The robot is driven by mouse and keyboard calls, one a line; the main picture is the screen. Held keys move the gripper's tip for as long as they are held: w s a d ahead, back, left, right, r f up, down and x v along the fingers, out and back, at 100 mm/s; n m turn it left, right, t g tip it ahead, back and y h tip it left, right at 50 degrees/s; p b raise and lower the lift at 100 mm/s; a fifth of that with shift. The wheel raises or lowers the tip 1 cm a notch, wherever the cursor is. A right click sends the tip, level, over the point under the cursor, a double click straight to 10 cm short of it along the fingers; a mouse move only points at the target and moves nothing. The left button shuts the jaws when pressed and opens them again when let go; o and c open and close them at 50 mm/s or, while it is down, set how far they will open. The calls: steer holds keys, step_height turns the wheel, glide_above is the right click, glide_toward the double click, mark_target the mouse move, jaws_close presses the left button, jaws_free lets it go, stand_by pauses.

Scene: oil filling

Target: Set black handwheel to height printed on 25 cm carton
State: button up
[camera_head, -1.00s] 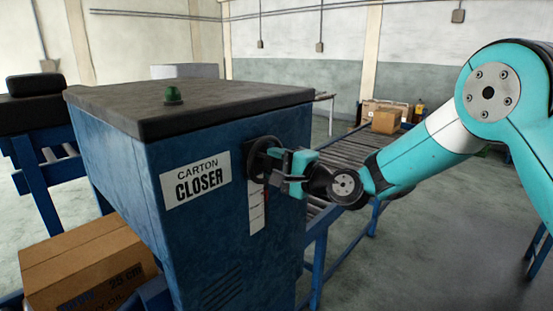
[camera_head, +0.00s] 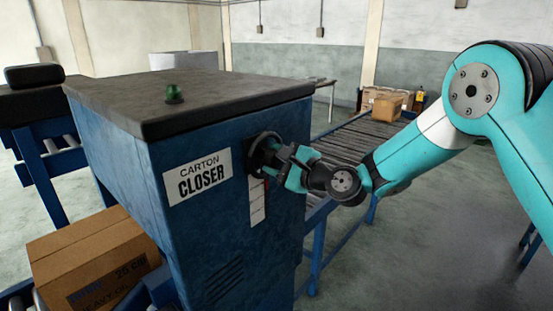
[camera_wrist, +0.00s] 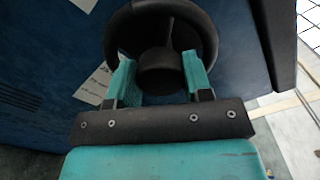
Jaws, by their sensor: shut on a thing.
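The black handwheel (camera_wrist: 190,22) is on the side of the blue carton closer (camera_head: 200,130); in the head view the handwheel (camera_head: 262,150) is partly hidden by my gripper (camera_head: 290,165). In the wrist view, my gripper (camera_wrist: 160,80) has its two teal fingers on either side of the handwheel's dark hub, shut on it. A white scale strip (camera_head: 257,205) with a red mark near its top hangs below the handwheel; its numbers are too small to read. The carton (camera_head: 95,260) printed 25 cm lies at the lower left beside the closer.
A roller conveyor (camera_head: 365,140) runs behind my arm, with a small carton (camera_head: 388,107) at its far end. A green button (camera_head: 173,93) stands on the closer's dark top. Open floor lies at the right.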

steer(key=o, duration=0.9)
steer(key=shift+d, duration=0.1)
steer(key=shift+s+d+f+b, duration=0.15)
steer(key=shift+s+d+b, duration=0.15)
steer(key=shift+b, duration=0.05)
steer(key=shift+b+v, duration=3.65)
steer(key=shift+v, duration=4.6)
